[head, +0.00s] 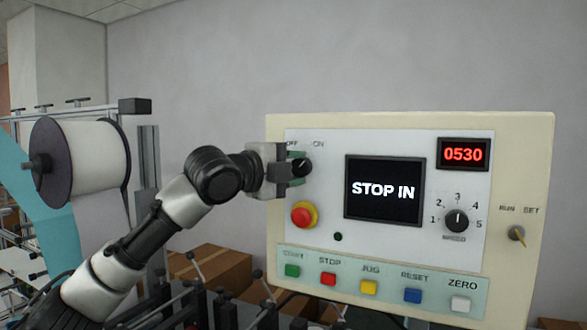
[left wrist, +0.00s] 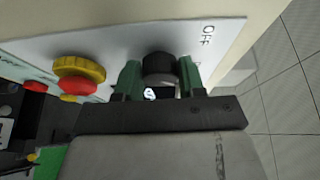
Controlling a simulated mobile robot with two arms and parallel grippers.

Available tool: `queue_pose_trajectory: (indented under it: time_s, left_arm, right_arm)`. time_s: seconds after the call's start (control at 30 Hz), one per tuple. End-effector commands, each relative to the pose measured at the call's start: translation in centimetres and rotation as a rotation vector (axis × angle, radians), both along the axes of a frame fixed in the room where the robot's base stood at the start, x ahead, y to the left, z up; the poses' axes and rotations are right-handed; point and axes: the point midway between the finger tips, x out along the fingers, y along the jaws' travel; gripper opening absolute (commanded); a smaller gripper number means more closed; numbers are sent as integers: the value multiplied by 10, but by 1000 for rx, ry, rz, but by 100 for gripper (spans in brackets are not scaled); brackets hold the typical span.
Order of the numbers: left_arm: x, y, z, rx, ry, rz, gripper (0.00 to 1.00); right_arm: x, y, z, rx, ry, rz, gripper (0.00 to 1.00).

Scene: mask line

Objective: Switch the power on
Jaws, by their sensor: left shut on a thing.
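The black power knob (head: 302,167) sits at the upper left of the control panel (head: 400,121), below the OFF and ON labels. My left gripper (head: 294,170) is at the knob, shut on it. In the left wrist view the green fingers of the left gripper (left wrist: 161,78) stand on both sides of the dark knob (left wrist: 160,65), and the OFF label is beside it. The fingers partly cover the knob in the head view, so its pointing direction cannot be told. The screen (head: 384,189) reads STOP IN. My right gripper is not in view.
A red emergency button (head: 303,215) with a yellow collar is just below the knob. A numbered dial (head: 457,221), a red 0530 display (head: 463,154) and a row of coloured buttons share the panel. A white roll (head: 96,157) stands left of my arm.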

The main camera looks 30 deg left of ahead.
Motion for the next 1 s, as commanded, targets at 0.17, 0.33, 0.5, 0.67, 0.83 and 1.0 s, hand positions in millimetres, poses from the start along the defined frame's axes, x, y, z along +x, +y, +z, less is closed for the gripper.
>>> queue_pose_trajectory:
  time_s: [0.17, 0.33, 0.5, 0.67, 0.83, 1.0]
  left_arm:
    - [0, -1, -2, 3, 4, -1, 59]
    - [0, -1, -1, 1, 3, 0, 65]
    - [-2, 1, -1, 0, 1, 0, 65]
    - [-19, 7, -4, 0, -1, 1, 65]
    - [-52, 19, -4, 1, -3, 2, 65]
    - [-82, 29, -3, 2, 0, 1, 65]
  right_arm:
    - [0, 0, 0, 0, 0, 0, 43]
    - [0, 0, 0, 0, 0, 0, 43]
    - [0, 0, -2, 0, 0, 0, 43]
    - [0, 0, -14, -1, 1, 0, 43]
    - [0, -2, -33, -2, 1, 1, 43]
    - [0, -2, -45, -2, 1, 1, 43]
